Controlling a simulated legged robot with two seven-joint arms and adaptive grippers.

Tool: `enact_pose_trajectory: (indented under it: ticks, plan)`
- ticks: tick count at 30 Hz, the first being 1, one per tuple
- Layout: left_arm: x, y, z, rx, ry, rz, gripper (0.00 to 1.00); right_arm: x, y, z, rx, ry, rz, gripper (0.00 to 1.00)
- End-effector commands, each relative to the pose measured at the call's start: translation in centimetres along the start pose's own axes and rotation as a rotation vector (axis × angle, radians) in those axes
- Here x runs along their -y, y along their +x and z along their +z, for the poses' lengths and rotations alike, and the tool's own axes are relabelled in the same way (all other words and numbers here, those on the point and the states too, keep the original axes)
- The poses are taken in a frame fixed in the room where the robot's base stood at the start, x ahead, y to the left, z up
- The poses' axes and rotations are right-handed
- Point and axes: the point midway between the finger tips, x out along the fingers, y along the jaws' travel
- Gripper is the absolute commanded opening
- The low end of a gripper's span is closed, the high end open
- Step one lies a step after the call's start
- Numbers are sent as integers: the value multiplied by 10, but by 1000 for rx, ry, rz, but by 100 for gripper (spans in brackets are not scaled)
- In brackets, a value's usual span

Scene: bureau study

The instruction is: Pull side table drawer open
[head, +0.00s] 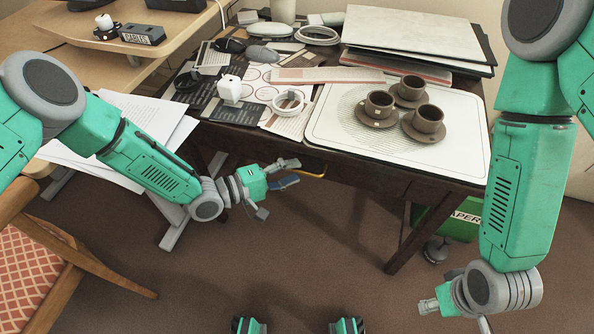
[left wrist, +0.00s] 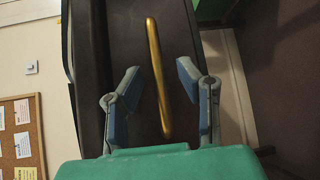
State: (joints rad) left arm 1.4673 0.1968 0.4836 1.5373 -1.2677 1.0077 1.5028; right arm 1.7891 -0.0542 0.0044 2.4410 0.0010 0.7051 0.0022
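The dark wooden side table (head: 350,178) stands in the middle of the head view, with its drawer front facing me. The drawer's brass handle (head: 308,172) shows partly beside my left gripper (head: 285,172). In the left wrist view the handle (left wrist: 159,80) runs lengthwise between the two open fingers of my left gripper (left wrist: 157,88), with a gap on both sides. The drawer front (left wrist: 135,60) lies behind it and looks closed. My right gripper (head: 428,306) hangs low at the right, away from the table; its finger state is unclear.
Brown cups (head: 409,88) stand on a white tray (head: 455,130) on the table. A green paper bin (head: 455,222) is beneath it. A chair (head: 35,260) and a desk with papers (head: 140,118) are at the left. The carpet (head: 320,265) in front is clear.

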Motion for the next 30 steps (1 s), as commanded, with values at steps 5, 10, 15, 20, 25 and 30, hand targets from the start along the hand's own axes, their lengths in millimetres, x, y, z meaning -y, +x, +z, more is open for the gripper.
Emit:
enact_pose_trajectory:
  ticks: [5,10,15,20,25,30]
  plan:
    - [0,13,-1,0,-1,3,31,0,3,0,0,0,0,40]
    - [0,16,0,0,-1,1,31,0,3,0,0,-1,0,40]
    - [0,16,0,0,0,0,20,0,3,0,0,-1,0,40]
    - [0,16,0,0,0,-1,0,0,3,0,-1,-1,0,40]
    - [0,16,1,2,-1,-1,0,0,3,0,-1,0,0,40]
    - [2,8,10,3,-4,-4,0,0,-2,0,-1,0,0,40]
